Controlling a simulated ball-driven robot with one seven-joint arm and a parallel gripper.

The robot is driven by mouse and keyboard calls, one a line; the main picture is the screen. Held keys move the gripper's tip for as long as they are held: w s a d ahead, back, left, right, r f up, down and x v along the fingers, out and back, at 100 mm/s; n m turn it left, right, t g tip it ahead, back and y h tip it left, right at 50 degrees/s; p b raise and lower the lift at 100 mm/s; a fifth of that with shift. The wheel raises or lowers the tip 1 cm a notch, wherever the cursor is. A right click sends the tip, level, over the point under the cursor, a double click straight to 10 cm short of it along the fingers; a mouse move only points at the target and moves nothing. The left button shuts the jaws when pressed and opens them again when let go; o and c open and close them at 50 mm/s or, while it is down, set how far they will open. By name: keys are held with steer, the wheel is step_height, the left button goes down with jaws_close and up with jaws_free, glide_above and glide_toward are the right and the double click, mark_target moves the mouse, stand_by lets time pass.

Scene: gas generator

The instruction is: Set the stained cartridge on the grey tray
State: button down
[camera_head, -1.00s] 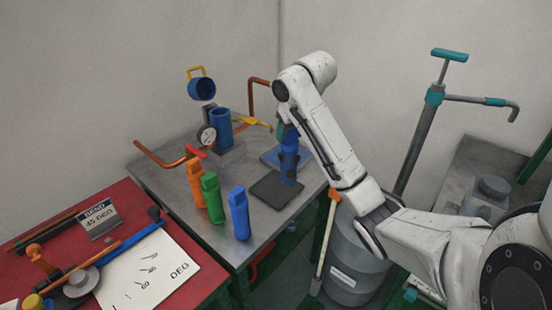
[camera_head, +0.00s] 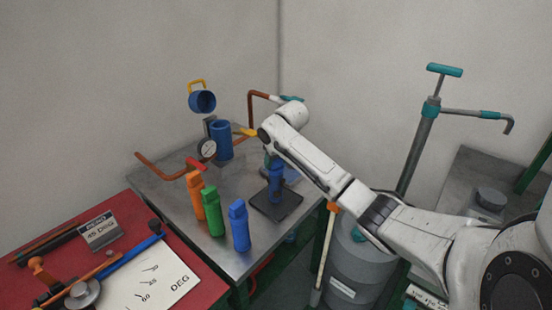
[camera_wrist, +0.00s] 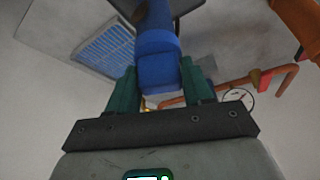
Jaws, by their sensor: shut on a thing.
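A blue cartridge with darker marks (camera_head: 275,184) is upright in my gripper (camera_head: 271,164), over the dark grey tray (camera_head: 290,207) on the metal bench. Its lower end overlaps the middle of the tray; I cannot tell whether it touches. In the wrist view, the green fingers of my gripper (camera_wrist: 160,82) are shut on the blue cartridge (camera_wrist: 157,45), one on each side. The dark tray edge (camera_wrist: 185,5) shows at the top of that view.
Orange (camera_head: 195,190), green (camera_head: 211,212) and blue (camera_head: 239,226) cartridges stand left of the tray. A blue slatted panel (camera_wrist: 103,50) lies behind it. A blue cylinder (camera_head: 221,141), gauge (camera_head: 207,149) and copper pipe (camera_head: 160,163) are at the back. A red table (camera_head: 130,205) is left.

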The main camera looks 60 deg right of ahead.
steer(key=shift+c, duration=1.7)
jaws_free()
steer(key=b+v, duration=0.1)
steer(key=v, duration=1.1)
